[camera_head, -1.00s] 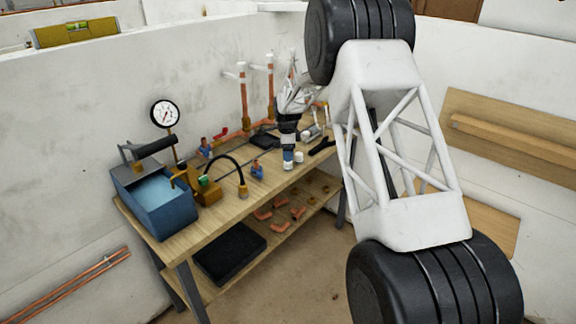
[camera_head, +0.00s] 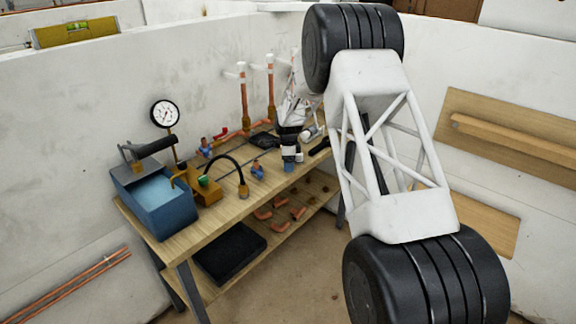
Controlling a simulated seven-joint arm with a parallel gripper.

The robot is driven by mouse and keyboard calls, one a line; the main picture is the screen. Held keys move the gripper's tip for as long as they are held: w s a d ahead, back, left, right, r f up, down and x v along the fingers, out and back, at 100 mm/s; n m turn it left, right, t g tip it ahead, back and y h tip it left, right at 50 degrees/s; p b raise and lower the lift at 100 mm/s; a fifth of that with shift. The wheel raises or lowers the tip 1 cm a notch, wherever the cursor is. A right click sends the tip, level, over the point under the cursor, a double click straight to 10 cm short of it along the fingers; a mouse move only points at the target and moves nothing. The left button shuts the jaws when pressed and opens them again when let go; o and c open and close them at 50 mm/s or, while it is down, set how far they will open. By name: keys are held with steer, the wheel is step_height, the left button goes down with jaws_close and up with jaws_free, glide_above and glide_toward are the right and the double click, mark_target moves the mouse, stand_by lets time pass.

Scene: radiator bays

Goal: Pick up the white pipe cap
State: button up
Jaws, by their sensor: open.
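Small white caps stand near the front edge of the wooden bench (camera_head: 185,240). One white cap (camera_head: 299,156) shows just right of my gripper (camera_head: 288,167). The other is no longer visible and seems hidden behind or between my blue fingertips. My gripper points down from above, with a dark body, a white band and blue tips. Its tips are low, close to the bench top. It is open. At this size I cannot tell whether the tips touch a cap.
A blue water tank pump (camera_head: 165,212) with gauge (camera_head: 165,114) and a black hose (camera_head: 230,163) stand at left. A blue-handled valve (camera_head: 257,171) sits left of my gripper. Upright copper pipes (camera_head: 244,105) rise behind. The lower shelf holds copper fittings (camera_head: 263,213) and a black tray (camera_head: 230,254).

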stand_by(0.5)
steer(key=c, duration=0.9)
steer(key=shift+o, duration=0.2)
steer(key=shift+r, duration=0.1)
steer(key=shift+r, duration=1.45)
steer(key=shift+s+r, duration=0.25)
steer(key=shift+s, duration=0.05)
steer(key=s+d+r, duration=0.1)
steer(key=s, duration=1.4)
steer(key=shift+s+d+r, duration=0.15)
steer(key=shift+d, duration=0.25)
steer(key=shift+r, duration=0.15)
steer(key=shift+r, duration=2.35)
